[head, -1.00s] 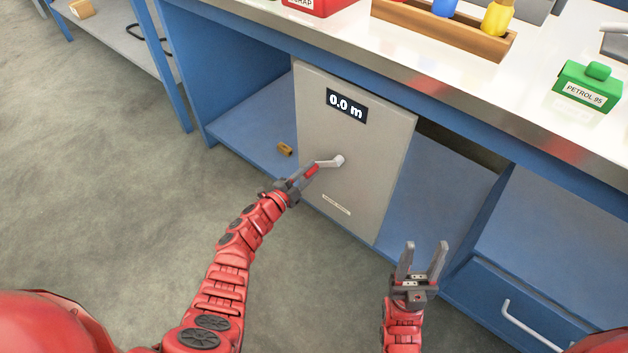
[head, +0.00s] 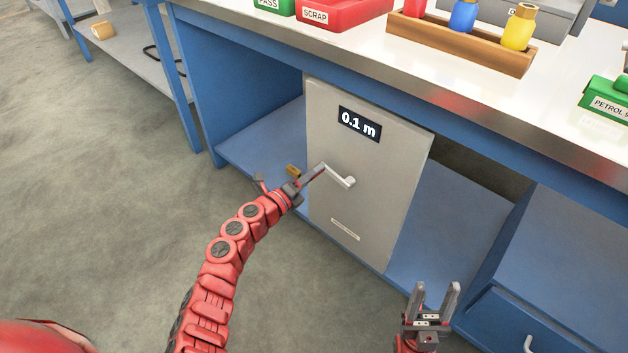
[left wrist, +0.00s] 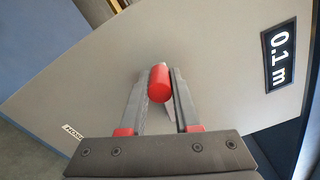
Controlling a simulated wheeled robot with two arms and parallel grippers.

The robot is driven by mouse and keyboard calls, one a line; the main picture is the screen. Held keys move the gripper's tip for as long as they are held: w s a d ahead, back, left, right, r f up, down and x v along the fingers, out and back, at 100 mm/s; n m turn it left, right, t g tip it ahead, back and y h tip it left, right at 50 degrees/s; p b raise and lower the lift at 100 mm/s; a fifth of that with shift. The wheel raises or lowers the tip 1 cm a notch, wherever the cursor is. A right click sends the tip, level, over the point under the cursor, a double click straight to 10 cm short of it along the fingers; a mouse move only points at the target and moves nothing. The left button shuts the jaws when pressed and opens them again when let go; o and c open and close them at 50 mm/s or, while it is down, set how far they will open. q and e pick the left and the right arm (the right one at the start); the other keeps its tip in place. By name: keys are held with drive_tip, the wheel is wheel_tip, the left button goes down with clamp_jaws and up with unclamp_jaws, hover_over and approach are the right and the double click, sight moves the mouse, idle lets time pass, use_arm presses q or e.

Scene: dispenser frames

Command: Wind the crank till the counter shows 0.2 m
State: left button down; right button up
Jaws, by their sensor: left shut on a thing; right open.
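The grey dispenser panel (head: 375,215) stands under the bench. Its counter (head: 359,124) reads 0.1 m, and the counter also shows in the left wrist view (left wrist: 279,56). The crank (head: 341,177) has a pale metal arm on the panel front, pointing up and left from its hub. My left gripper (head: 318,172) is shut on the crank's red handle (left wrist: 159,83), which sits between the fingertips in the left wrist view. My right gripper (head: 432,300) is open and empty, low in front of the blue cabinet, apart from the panel.
A small brown piece (head: 293,171) lies on the blue shelf left of the panel. A drawer handle (head: 530,345) sticks out at lower right.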

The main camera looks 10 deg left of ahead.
use_arm(q)
drive_tip(key=shift+s+d+r+m, duration=0.1)
drive_tip(key=shift+d+r+m, duration=0.05)
drive_tip(key=shift+r+m, duration=0.55)
drive_tip(key=c, duration=0.6)
unclamp_jaws()
drive_tip(key=p+v, duration=0.2)
drive_tip(key=v, duration=1.5)
drive_tip(key=shift+s+p, duration=0.15)
drive_tip(key=shift+p, duration=0.25)
